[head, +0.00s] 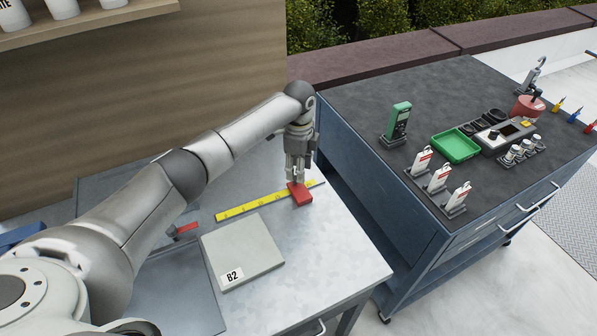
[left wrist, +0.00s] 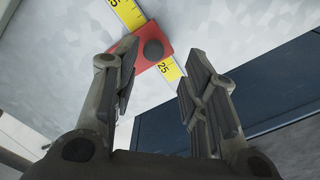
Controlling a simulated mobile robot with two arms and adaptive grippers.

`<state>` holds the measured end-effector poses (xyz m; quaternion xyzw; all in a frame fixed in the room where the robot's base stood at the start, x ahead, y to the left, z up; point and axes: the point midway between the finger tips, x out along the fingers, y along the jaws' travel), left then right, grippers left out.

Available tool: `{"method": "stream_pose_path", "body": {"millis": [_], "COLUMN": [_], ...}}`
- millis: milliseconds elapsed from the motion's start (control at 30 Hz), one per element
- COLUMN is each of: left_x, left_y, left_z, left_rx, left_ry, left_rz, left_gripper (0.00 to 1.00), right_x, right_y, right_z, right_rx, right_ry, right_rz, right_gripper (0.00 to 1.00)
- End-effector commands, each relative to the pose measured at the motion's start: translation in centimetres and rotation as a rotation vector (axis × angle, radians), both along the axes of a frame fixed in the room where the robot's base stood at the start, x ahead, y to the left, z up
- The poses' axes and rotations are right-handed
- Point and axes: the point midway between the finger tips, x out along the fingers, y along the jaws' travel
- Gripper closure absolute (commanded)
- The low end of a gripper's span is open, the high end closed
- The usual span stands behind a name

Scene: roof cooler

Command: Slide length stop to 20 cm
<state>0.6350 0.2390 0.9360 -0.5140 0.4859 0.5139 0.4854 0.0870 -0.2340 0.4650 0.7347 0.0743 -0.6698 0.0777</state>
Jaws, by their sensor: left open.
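The length stop (head: 300,194) is a red block near the right end of the yellow ruler (head: 250,203) on the grey metal worktable. In the left wrist view the stop (left wrist: 143,62) has a round dark knob. There the ruler (left wrist: 168,71) shows 25 just beyond the stop's lower right side; the exact setting under the stop is hidden. My left gripper (head: 296,180) points down just above the stop. It also shows in the left wrist view (left wrist: 162,75), with its fingers apart and the left finger overlapping the stop; contact cannot be told. My right gripper is not in view.
A grey plate marked B2 (head: 243,250) lies in front of the ruler. A small red-handled part (head: 186,229) is left of it. A dark-topped blue cart (head: 350,105) with a green tray (head: 456,146) and several instruments stands right, across a narrow gap.

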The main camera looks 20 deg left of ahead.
Motion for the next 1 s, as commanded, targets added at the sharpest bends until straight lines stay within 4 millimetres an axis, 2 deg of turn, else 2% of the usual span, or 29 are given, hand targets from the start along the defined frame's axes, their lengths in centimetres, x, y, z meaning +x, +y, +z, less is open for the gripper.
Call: {"method": "stream_pose_path", "body": {"millis": [200, 433, 633, 1000], "left_x": [0.2, 0.1, 0.1, -0.1], "left_y": [0.0, 0.0, 0.0, 0.3], "left_z": [4.9, 8.6, 9.6, 9.5], "left_rx": [0.000, 0.001, 0.002, -0.007], "left_ry": [-0.004, -0.001, 0.002, 0.010], "left_rz": [0.000, 0.001, 0.001, -0.013], "left_gripper": [0.60, 0.60, 0.60, 0.60], "right_x": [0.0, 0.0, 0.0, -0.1], "right_y": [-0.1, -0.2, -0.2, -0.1], "right_z": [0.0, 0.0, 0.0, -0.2], "right_rx": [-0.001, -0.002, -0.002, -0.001], "right_ry": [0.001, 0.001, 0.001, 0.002], "right_rz": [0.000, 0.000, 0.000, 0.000], "right_gripper": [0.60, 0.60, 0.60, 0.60]}}
